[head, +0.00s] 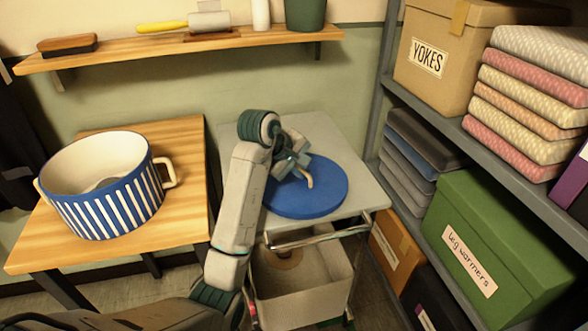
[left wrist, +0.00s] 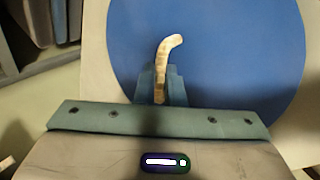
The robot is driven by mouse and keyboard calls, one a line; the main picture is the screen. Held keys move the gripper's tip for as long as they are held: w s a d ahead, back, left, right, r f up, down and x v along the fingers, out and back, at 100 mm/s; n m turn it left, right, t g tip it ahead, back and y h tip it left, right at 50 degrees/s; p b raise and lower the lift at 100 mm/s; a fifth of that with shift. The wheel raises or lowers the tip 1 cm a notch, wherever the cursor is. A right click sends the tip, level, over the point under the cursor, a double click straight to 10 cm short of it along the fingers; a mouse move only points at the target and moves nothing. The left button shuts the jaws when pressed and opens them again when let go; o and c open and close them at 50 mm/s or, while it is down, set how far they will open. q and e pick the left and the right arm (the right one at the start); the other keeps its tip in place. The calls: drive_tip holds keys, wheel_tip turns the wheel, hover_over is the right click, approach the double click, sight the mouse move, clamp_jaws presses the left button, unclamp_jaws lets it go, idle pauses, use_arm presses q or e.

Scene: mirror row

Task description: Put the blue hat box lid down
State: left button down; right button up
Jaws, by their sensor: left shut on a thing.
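The blue hat box lid (head: 325,192) is a flat round disc with a curved cream handle (head: 307,177). It lies flat on or just over the grey top of a cart (head: 345,150); I cannot tell if it touches. My left gripper (head: 299,168) reaches down from above and is shut on the handle. In the left wrist view the handle (left wrist: 170,48) rises from between the fingers (left wrist: 161,85), with the blue lid (left wrist: 235,50) behind. The striped blue and white hat box (head: 105,200) stands open on a wooden table. My right gripper is out of view.
The wooden table (head: 185,210) is left of the cart. A white bin (head: 300,285) sits on the cart's lower level. Shelving with a green box (head: 490,245), a cardboard box (head: 455,50) and folded cloths stands close on the right. A wall shelf (head: 180,45) is behind.

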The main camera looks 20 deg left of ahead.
use_arm(q)
drive_tip(key=shift+s+d+r, duration=0.1)
drive_tip(key=shift+d, duration=0.05)
drive_tip(key=shift+f, duration=0.2)
drive_tip(key=c, duration=1.5)
unclamp_jaws()
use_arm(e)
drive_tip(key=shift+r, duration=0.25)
use_arm(q)
drive_tip(key=shift+r, duration=0.1)
